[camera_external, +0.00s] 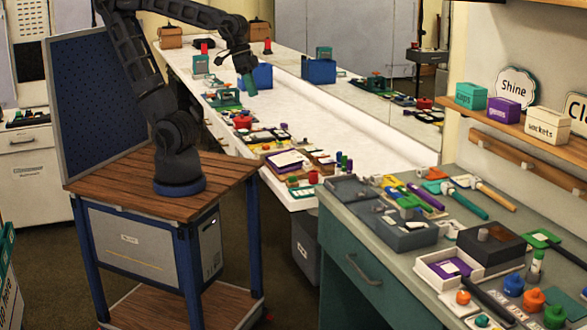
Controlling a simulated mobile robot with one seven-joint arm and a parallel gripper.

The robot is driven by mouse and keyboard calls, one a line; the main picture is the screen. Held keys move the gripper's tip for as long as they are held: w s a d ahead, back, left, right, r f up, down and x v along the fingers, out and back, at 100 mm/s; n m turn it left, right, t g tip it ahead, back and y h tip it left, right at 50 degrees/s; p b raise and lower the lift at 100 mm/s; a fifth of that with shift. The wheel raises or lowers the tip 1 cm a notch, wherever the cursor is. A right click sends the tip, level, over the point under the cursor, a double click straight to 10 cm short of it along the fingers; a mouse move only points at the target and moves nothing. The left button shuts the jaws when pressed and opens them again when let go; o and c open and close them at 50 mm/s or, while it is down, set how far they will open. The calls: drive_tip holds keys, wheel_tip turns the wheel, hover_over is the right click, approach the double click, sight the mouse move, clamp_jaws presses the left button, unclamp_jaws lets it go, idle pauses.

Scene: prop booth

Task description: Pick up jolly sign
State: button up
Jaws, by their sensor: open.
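No sign in view shows the word "jolly" that I can read. A white cloud-shaped sign reading "Shine" (515,87) stands on the wall shelf at the right. A second sign (577,108), cut off by the right edge, shows only "Cl". Another sign (10,285) at the lower left edge is mostly cut off. My gripper (247,87) hangs above the white counter near a blue box, far from the shelf signs. It is open, small in the picture, and no held object can be made out.
The white counter (335,125) has many small items along its front. The grey-green worktop (345,207) at right is crowded with tools and trays. Small labelled boxes stand on the shelf (510,126). My arm stands on a wooden-topped cart (115,178).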

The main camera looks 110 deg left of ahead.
drive_tip(key=w+a+f+n+h, duration=0.15)
drive_tip(key=w+a+n, duration=0.25)
drive_tip(key=w+n, duration=0.55)
drive_tip(key=n+h, duration=0.1)
drive_tip(key=n, duration=1.2)
hover_over(377, 175)
drive_tip(key=s+a, duration=0.3)
wheel_tip(377, 175, down, 20)
drive_tip(key=shift+g, duration=0.4)
drive_tip(key=x, duration=1)
drive_tip(key=shift+d, duration=0.1)
drive_tip(key=c, duration=0.7)
drive_tip(key=shift+r, duration=0.1)
drive_tip(key=shift+c, duration=0.2)
